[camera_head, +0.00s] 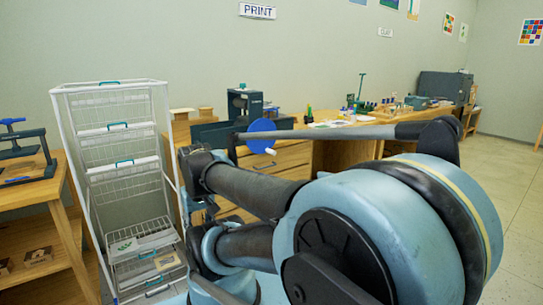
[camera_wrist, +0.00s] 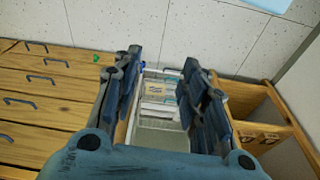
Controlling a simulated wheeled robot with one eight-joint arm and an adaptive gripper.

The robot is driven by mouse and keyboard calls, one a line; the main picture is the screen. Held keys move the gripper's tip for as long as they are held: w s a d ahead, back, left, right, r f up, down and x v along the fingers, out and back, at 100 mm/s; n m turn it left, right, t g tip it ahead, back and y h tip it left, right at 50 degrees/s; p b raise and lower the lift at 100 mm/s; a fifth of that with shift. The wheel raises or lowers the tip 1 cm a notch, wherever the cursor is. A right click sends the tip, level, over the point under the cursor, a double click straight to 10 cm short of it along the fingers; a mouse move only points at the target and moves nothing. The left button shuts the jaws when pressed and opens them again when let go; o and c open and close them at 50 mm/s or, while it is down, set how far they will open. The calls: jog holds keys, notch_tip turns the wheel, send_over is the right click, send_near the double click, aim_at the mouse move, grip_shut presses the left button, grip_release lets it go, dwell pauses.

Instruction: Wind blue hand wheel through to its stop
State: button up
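The blue hand wheel (camera_head: 261,137) stands upright on its edge at the wooden bench, beside a dark press-like machine (camera_head: 245,104), with a small white handle (camera_head: 270,151) low on its face. My arm passes in front of the wheel's lower surroundings and hides part of the machine. In the wrist view my gripper (camera_wrist: 160,78) has its two dark fingers spread apart, with nothing between them. I cannot make out the wheel in the wrist view, and the fingers are not clearly visible in the head view. The gripper appears apart from the wheel.
A white wire rack (camera_head: 118,165) with trays stands left of the bench and shows between the fingers in the wrist view. A wooden table (camera_head: 40,200) with a blue-handled press (camera_head: 25,145) is at far left. Wooden drawers (camera_wrist: 45,95) fill the wrist view's left. Open floor lies right.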

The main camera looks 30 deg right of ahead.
jog(key=w+d+r+m+t+y, duration=0.1)
jog(key=w+d+r+m+y, duration=0.15)
jog(key=w+m, duration=0.4)
jog(key=w+d+r+m+t+y, duration=0.1)
jog(key=w+d+r+m+t, duration=0.15)
jog(key=w, duration=0.75)
jog(key=w+d+r+m+t+y, duration=0.1)
jog(key=w+d+r+m+y, duration=0.15)
jog(key=w+m, duration=0.4)
jog(key=w+d+f+m+t+h, duration=0.1)
jog(key=w+d+m+t, duration=0.3)
jog(key=d, duration=1)
jog(key=w+d+m+t, duration=0.3)
jog(key=w+d+m, duration=0.25)
jog(key=d, duration=0.75)
jog(key=s+d+f+m+t+h, duration=0.2)
jog(key=s+d+m, duration=0.2)
jog(key=d, duration=0.5)
jog(key=s+d+f+m+t+h, duration=0.2)
jog(key=s+d+f+m, duration=0.15)
jog(key=d, duration=0.65)
jog(key=w, duration=0.5)
jog(key=w+a, duration=0.1)
jog(key=w, duration=0.5)
jog(key=w+a, duration=0.1)
jog(key=w, duration=0.4)
jog(key=shift+w+r, duration=0.2)
jog(key=shift+r, duration=0.1)
